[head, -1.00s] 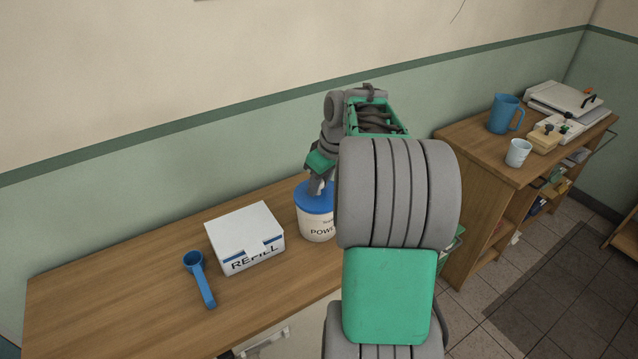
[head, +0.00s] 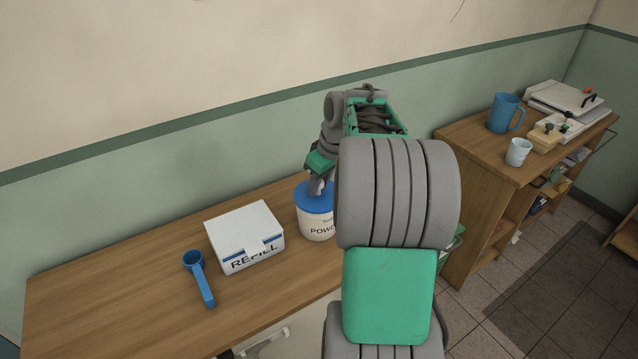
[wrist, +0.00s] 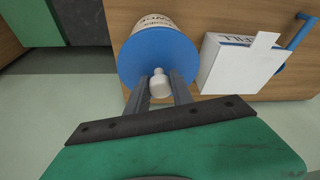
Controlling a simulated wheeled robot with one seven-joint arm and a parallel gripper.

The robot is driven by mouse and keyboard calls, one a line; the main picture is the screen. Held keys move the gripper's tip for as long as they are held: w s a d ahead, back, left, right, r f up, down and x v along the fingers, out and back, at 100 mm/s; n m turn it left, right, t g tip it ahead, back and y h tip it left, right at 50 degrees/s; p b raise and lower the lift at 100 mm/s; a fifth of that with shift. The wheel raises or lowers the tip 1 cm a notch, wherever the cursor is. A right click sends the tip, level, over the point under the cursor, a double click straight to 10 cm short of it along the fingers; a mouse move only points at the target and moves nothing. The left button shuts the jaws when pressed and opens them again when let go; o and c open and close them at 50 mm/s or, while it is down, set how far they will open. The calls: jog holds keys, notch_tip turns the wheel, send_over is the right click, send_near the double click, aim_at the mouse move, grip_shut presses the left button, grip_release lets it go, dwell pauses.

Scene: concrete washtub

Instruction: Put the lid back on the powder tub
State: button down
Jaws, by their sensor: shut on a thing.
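The powder tub (head: 317,228) is a white tub with dark lettering, standing upright on the wooden counter. The blue lid (head: 313,200) lies over the tub's top; I cannot tell whether it is fully seated. In the wrist view the lid (wrist: 157,50) is a blue disc covering the tub's mouth, with part of the tub (wrist: 153,24) showing beyond it. My gripper (wrist: 160,86) is shut on the lid's pale knob (wrist: 159,83), one finger on each side. In the head view my arm hides the tub's right side and most of the gripper.
A white REFILL box (head: 245,238) stands just left of the tub, with a blue scoop (head: 200,279) beyond it. A second cabinet (head: 480,165) at right holds a blue jug (head: 505,114), a white cup (head: 518,152) and equipment. The counter's left end is clear.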

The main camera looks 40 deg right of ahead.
jog(key=c, duration=1)
grip_release()
jog(key=shift+c, duration=0.2)
jog(key=shift+o, duration=0.2)
jog(key=o, duration=0.4)
jog(key=shift+o, duration=0.2)
jog(key=shift+r+p, duration=2.75)
jog(key=shift+r, duration=0.8)
